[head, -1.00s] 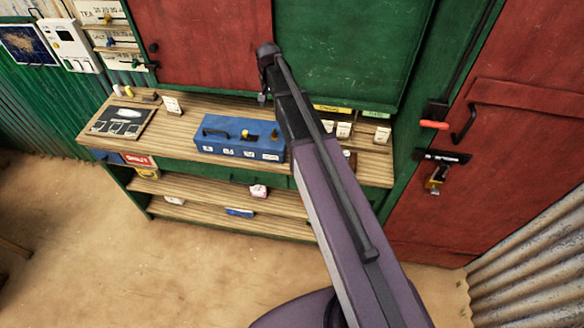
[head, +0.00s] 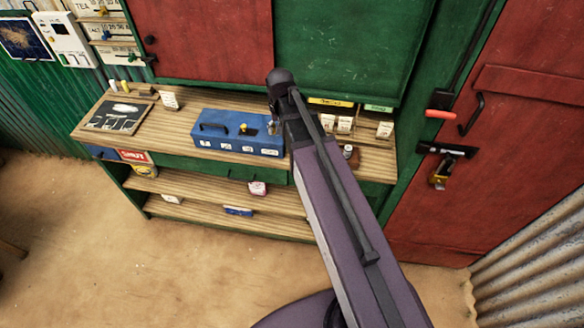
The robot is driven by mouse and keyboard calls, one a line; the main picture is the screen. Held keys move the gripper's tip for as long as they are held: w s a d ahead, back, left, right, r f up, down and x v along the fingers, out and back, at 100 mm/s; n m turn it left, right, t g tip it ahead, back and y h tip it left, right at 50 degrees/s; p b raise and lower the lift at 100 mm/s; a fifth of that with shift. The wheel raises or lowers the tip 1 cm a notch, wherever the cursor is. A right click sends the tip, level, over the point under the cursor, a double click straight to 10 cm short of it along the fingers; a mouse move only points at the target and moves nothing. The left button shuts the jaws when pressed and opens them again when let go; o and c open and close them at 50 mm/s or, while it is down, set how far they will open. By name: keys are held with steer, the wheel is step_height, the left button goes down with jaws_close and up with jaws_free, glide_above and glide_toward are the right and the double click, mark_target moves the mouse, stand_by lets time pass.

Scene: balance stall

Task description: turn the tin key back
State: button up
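The blue tin (head: 212,139) sits on the wooden counter, its lid shut, with a dark carrying handle (head: 213,127) on top. A small yellow part (head: 243,128) stands on its lid, and white labels run along its front. Which part is the key is too small to tell. My arm reaches up from the bottom of the head view, and its end comes down by the tin's right end. My gripper (head: 273,122) shows only as a small piece beside the arm link. Its fingers are mostly hidden, and I cannot tell whether it touches the tin.
A black slate board (head: 117,116) lies at the counter's left end. Small white cards (head: 385,130) stand at the right, near a small jar (head: 348,151). A red door (head: 520,150) with a bolt and padlock (head: 440,172) is at the right.

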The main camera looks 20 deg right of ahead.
steer(key=s+f+n+b, duration=0.2)
steer(key=s+f+b, duration=0.1)
steer(key=s, duration=0.8)
steer(key=shift+s+f+n+b, duration=0.3)
steer(key=shift+f+b, duration=0.1)
steer(key=shift+f, duration=0.15)
steer(key=shift+w, duration=0.1)
stand_by(0.8)
